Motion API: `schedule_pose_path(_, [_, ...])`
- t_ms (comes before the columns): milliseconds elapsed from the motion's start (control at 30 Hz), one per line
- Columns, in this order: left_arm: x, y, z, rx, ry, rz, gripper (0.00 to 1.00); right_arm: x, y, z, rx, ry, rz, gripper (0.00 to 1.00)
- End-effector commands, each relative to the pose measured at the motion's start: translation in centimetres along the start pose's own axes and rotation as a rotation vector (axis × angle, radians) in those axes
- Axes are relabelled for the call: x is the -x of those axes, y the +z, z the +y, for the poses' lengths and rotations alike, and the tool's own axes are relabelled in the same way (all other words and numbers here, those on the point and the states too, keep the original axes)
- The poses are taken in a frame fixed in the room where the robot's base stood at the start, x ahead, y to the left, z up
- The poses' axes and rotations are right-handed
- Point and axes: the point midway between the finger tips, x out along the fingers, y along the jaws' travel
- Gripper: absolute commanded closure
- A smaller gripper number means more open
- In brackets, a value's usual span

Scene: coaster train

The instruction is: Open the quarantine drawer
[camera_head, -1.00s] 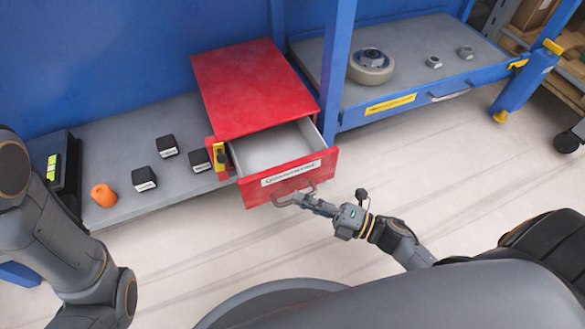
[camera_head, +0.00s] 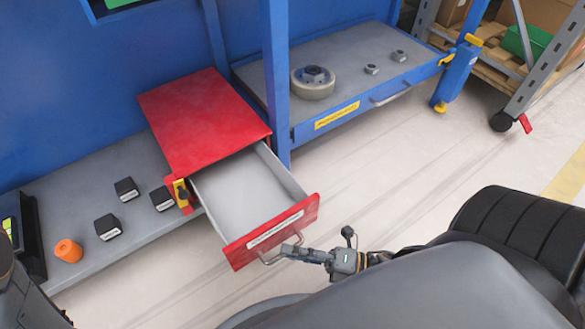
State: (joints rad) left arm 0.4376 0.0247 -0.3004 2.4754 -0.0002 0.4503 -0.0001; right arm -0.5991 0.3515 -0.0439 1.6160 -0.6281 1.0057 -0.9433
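The quarantine drawer (camera_head: 240,187) is pulled well out of its red cabinet (camera_head: 200,120), and its grey inside looks empty. Its red front carries a white label (camera_head: 275,230) and a metal handle (camera_head: 270,259). My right gripper (camera_head: 292,252) is at the handle, with its fingers overlapping the handle's right part. It looks closed around the handle, though the fingertips are small. My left gripper is out of view; only part of my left arm shows at the lower left edge.
On the grey shelf (camera_head: 75,175) left of the cabinet are several black blocks (camera_head: 108,227) and an orange cylinder (camera_head: 68,251). A wheel (camera_head: 313,82) and two small metal parts lie on the right shelf. The pale floor in front is clear.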

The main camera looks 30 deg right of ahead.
Motion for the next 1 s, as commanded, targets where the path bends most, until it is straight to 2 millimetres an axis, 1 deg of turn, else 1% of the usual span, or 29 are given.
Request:
schedule_pose_path(333, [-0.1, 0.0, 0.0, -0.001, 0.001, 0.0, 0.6, 0.0, 0.0, 0.0, 0.0, 0.001, 0.001, 0.66])
schedule_pose_path(467, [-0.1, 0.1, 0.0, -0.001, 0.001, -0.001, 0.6, 0.9, -0.1, -0.1, -0.002, -0.002, 0.001, 0.66])
schedule_pose_path(567, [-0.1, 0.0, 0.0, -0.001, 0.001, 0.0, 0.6, 2.5, -0.1, -0.1, -0.002, -0.003, 0.001, 0.66])
schedule_pose_path(800, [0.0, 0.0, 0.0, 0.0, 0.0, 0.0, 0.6, 7.7, -0.1, -0.1, -0.003, -0.004, 0.0, 0.66])
schedule_pose_path(900, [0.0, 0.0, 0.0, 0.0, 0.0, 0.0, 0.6, 9.5, 0.0, -0.1, -0.001, -0.004, 0.0, 0.66])
schedule_pose_path(1000, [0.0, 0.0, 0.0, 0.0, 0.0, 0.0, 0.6, 10.9, 0.0, -0.1, -0.002, -0.002, 0.0, 0.66])
